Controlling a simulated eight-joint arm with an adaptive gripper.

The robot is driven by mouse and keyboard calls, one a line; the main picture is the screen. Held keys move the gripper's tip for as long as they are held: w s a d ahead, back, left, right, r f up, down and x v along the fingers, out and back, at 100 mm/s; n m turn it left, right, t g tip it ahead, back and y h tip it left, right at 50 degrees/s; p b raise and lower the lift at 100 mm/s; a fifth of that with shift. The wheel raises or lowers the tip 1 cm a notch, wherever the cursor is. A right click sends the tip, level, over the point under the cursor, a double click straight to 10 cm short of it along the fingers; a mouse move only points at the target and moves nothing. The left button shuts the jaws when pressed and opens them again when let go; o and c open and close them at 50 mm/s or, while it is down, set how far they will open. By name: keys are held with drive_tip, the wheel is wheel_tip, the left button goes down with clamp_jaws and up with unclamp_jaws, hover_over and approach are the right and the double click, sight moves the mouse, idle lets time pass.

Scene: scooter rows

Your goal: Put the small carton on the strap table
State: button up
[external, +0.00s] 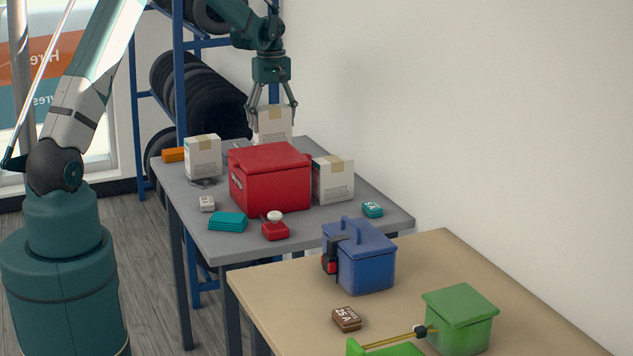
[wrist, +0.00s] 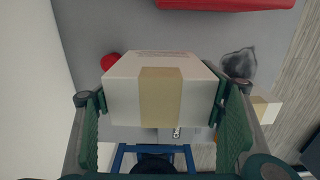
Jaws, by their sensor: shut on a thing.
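My gripper (external: 278,101) is shut on a white carton (external: 273,125) with a tan tape strip, at the far end of the grey table (external: 305,230). In the wrist view the carton (wrist: 145,90) sits between both fingers. I cannot tell whether its base touches the table; the red box hides its lower part. Two similar cartons stand on the grey table, one at left (external: 202,158) and a wider one at right (external: 333,178). A yellow strap-like band (external: 395,340) lies on the tan table (external: 285,285) in front, between green pieces.
A red box (external: 268,180) stands mid grey table, with small teal and red items near its front edge. The tan table holds a blue box (external: 360,258), a brown block (external: 346,319) and a green box (external: 460,318). Its left part is clear. A tyre rack (external: 180,70) stands behind.

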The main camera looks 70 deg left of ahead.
drive_tip(key=w+d+r+m, duration=0.1)
drive_tip(key=w+d+m, duration=0.2)
drive_tip(key=w+d, duration=0.6)
drive_tip(key=w+d+r+m, duration=0.2)
drive_tip(key=d+r, duration=0.1)
drive_tip(key=d, duration=0.7)
drive_tip(key=w+d+r+m, duration=0.2)
drive_tip(key=w+d, duration=0.1)
drive_tip(key=d, duration=0.8)
drive_tip(key=s+d+r+m, duration=0.1)
drive_tip(key=d+r+m, duration=0.1)
drive_tip(key=d, duration=1.2)
drive_tip(key=d+r+m, duration=0.2)
drive_tip(key=d+m, duration=0.1)
drive_tip(key=d, duration=1.1)
drive_tip(key=w+d+f+m+p, duration=0.1)
drive_tip(key=d+f+m, duration=0.2)
drive_tip(key=d, duration=1.7)
drive_tip(key=w+d+f+m+p, duration=0.1)
drive_tip(key=d+f+m+p, duration=0.1)
drive_tip(key=d, duration=1.8)
drive_tip(key=shift+w+d+f+m, duration=0.25)
drive_tip(key=shift+w+f+m, duration=0.1)
drive_tip(key=shift+f+m, duration=0.15)
wheel_tip(320, 180, down, 6)
drive_tip(key=shift+f, duration=0.1)
